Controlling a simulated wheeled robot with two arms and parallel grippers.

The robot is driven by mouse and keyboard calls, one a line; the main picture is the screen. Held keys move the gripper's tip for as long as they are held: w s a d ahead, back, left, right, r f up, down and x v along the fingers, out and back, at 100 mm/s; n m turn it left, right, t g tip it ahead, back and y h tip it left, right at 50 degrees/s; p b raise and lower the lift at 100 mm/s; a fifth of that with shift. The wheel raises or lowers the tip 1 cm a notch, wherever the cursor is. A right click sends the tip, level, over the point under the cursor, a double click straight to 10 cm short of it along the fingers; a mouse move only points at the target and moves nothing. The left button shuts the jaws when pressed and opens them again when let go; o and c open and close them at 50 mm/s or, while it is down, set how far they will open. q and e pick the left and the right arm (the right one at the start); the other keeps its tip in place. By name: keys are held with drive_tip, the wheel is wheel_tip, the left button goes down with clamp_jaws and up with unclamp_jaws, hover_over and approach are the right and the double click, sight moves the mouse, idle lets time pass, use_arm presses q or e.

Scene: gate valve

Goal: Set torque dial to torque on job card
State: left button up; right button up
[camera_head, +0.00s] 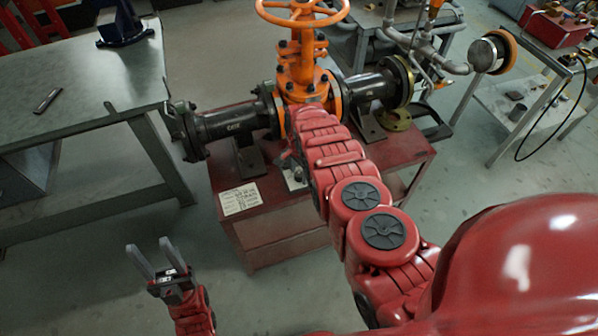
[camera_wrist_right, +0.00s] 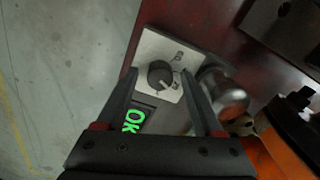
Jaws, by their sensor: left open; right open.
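The torque dial (camera_wrist_right: 160,75) is a black round knob on a light square plate, seen in the right wrist view. My right gripper (camera_wrist_right: 158,80) is open, its two fingers on either side of the knob in the picture; I cannot tell whether they touch it. A display beside the plate reads a green "OK" (camera_wrist_right: 134,119). In the head view my right arm mostly hides the dial's unit (camera_head: 294,180). The job card (camera_head: 240,199) is a white printed sheet on the red stand's front left corner; its text is too small to read. My left gripper (camera_head: 150,248) is open and empty above the floor.
The orange gate valve (camera_head: 301,75) with its handwheel and dark flanged pipe (camera_head: 232,123) stands on the red stand (camera_head: 270,221). A grey metal table (camera_head: 90,75) is at the left. Another bench (camera_head: 500,101) is at the right. Floor is clear around my left gripper.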

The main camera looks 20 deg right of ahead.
clamp_jaws()
idle(0.4)
drive_tip(key=shift+n, duration=0.3)
drive_tip(key=n, duration=0.3)
drive_tip(key=shift+w+n, duration=0.1)
drive_tip(key=shift+n, duration=0.2)
drive_tip(key=n, duration=0.4)
drive_tip(key=shift+n+b, duration=0.3)
drive_tip(key=shift+b, duration=0.1)
drive_tip(key=n, duration=0.4)
drive_tip(key=shift+b, duration=0.35)
drive_tip(key=shift+n+b, duration=0.45)
drive_tip(key=shift+n, duration=2.05)
